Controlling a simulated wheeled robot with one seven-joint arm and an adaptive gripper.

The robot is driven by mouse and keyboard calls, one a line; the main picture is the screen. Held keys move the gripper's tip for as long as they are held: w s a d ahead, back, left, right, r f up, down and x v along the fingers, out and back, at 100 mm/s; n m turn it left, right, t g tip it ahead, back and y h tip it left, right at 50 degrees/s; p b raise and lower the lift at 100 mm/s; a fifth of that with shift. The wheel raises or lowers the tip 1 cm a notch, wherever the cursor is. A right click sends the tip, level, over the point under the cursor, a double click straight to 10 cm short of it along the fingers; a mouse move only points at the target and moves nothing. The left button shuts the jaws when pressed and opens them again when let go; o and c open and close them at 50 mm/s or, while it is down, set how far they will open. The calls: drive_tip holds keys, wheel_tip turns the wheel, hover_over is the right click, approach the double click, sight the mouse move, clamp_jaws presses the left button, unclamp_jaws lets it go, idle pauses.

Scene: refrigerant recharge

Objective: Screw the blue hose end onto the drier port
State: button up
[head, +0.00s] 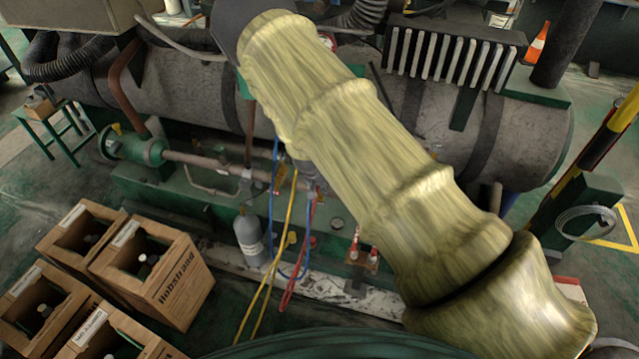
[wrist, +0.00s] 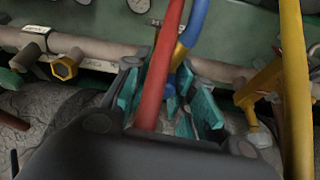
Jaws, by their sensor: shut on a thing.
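In the wrist view my gripper (wrist: 170,92) has its teal pads closed around the blue hose end (wrist: 171,105), which shows partly between them. The blue hose (wrist: 195,22) rises from there to the top. The red hose (wrist: 164,65) crosses in front and hides part of the grip. A brass hex fitting (wrist: 65,68) sticks out of the pipe left of my gripper, apart from it; I cannot tell for sure whether it is the drier port. In the head view the blue hose (head: 271,200) hangs beside the pipework, and my arm hides most of my gripper.
A yellow hose (wrist: 296,90) and a yellow valve (wrist: 260,82) lie right of my gripper. In the head view, a grey cylinder (head: 249,242) stands below the pipes, near the yellow hose (head: 275,265) and red hose (head: 296,270).

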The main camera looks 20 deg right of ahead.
drive_tip(key=shift+s+f+m, duration=0.15)
drive_tip(key=shift+m, duration=0.15)
drive_tip(key=o, duration=1.1)
drive_tip(key=shift+d, duration=0.1)
